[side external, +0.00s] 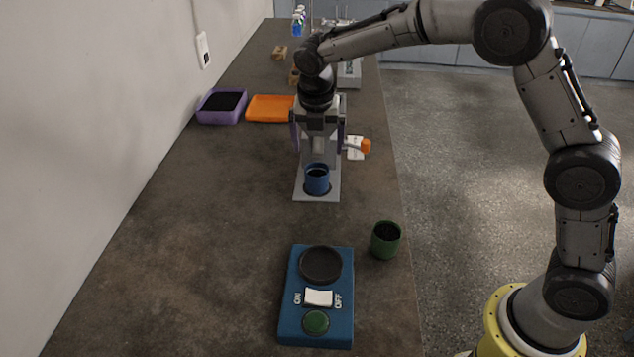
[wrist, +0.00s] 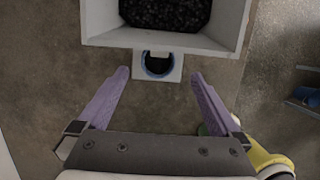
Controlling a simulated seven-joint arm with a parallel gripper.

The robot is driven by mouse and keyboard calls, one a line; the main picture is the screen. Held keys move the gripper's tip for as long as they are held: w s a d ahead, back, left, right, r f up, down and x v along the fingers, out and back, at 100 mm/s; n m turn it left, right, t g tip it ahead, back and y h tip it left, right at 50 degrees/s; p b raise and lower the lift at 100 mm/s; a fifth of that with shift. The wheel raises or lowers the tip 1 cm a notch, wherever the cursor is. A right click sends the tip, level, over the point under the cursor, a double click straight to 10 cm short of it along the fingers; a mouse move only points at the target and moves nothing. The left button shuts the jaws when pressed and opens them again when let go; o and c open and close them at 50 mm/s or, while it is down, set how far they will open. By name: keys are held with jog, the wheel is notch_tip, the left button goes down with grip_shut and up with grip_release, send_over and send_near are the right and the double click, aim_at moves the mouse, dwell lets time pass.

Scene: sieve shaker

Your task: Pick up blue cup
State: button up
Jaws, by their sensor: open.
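The blue cup (side external: 317,181) stands upright on the base plate of a grey dispenser stand (side external: 329,191), below its hopper. In the wrist view the cup (wrist: 158,66) shows as a blue ring with a dark inside, partly hidden by the hopper (wrist: 238,25) that holds dark granules. My gripper (side external: 318,143) is above the cup in the side view, with its purple fingers spread. In the wrist view my gripper (wrist: 160,76) is open and empty. The cup lies roughly centred between the fingertips in that picture, and I see no contact.
A green cup (side external: 385,241) with dark contents stands at the right table edge. A blue device (side external: 289,312) with a black round plate and an ON/OFF switch is in front. Purple (side external: 238,117) and orange (side external: 262,116) trays lie at the back left. The left table area is clear.

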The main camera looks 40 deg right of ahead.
aim_at(318, 155)
jog(key=x, duration=0.4)
jog(key=shift+f, duration=0.15)
jog(key=shift+a+x, duration=0.2)
jog(key=shift+x, duration=1.15)
jog(key=shift+a+x, duration=0.2)
jog(key=shift+x, duration=1.1)
jog(key=shift+s+f, duration=0.1)
jog(key=shift+s, duration=0.1)
jog(key=shift+c, duration=0.2)
